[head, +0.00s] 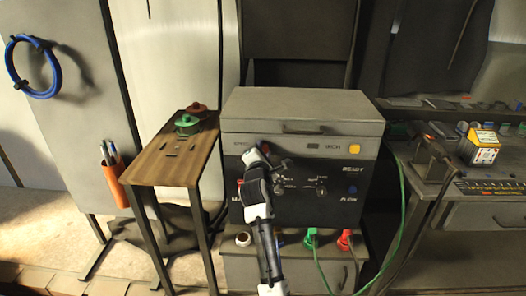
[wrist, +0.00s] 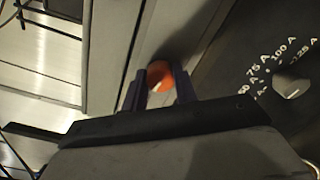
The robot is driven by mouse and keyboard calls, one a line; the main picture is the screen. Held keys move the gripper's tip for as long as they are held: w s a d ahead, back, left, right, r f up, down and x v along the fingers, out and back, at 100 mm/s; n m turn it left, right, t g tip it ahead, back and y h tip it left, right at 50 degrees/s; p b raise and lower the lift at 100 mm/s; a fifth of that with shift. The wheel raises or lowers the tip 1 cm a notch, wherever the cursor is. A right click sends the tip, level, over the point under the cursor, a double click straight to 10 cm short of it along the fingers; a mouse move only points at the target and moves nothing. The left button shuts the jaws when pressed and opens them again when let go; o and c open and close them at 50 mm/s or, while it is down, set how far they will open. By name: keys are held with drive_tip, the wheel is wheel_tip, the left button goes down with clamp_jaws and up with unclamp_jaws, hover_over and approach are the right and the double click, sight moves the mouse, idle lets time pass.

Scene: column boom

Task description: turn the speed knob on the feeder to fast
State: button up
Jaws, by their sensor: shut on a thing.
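The feeder (head: 280,112) is the grey box with a handle, on top of a dark-fronted machine in the head view. Its front strip carries a small display and a yellow button (head: 355,149). My gripper (head: 264,150) reaches up to the left part of this strip and covers what is behind it. In the wrist view my gripper (wrist: 160,84) has its two fingers on either side of a round orange knob (wrist: 160,72) with a pale mark, and is shut on it. The knob's scale, and so its setting, cannot be read.
The dark panel below has a dial marked in amps (wrist: 292,88), close to the right of my gripper in the wrist view. Green and red cable plugs (head: 343,238) stick out below. A wooden-topped stand (head: 165,160) is at left, a cluttered bench (head: 450,205) at right.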

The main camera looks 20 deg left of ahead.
drive_tip(key=shift+m+y+b, duration=0.6)
drive_tip(key=shift+m+b, duration=1.9)
drive_tip(key=shift+m, duration=14.1)
drive_tip(key=o, duration=1)
drive_tip(key=shift+c, duration=0.2)
drive_tip(key=shift+d, duration=0.1)
